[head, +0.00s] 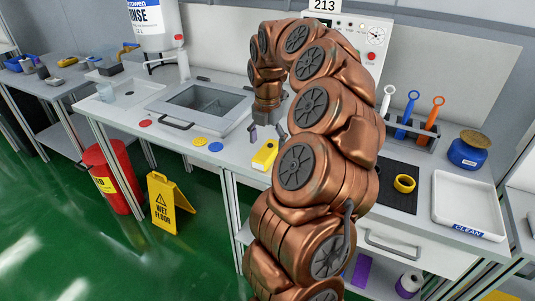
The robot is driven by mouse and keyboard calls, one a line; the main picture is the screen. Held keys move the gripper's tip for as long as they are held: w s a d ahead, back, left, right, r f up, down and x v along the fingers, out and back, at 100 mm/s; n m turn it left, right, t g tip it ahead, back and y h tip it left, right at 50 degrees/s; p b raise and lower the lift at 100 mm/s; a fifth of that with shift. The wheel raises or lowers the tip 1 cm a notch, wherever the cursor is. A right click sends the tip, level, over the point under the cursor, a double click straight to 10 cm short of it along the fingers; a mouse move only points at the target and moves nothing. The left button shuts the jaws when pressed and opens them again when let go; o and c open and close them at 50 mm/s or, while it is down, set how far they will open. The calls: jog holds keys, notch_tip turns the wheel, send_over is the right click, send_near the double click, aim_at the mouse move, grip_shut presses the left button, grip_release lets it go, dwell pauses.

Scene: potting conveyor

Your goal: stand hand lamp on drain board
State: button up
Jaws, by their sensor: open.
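A yellow block-shaped thing with a pale end (264,156), which looks like the hand lamp, lies on the counter near its front edge. My gripper (267,134) points down above and just behind it, fingers apart and empty. I cannot tell whether the fingers touch it. My arm hides the middle of the counter.
The sink (200,106) has a grey rim. Red, yellow and blue discs (200,141) lie along the front edge. A wet-floor sign (168,203) and red bin (112,178) stand below.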

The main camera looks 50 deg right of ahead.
aim_at(267, 150)
jog(key=shift+f, duration=1.85)
jog(key=shift+a, duration=0.1)
jog(key=c, duration=1.4)
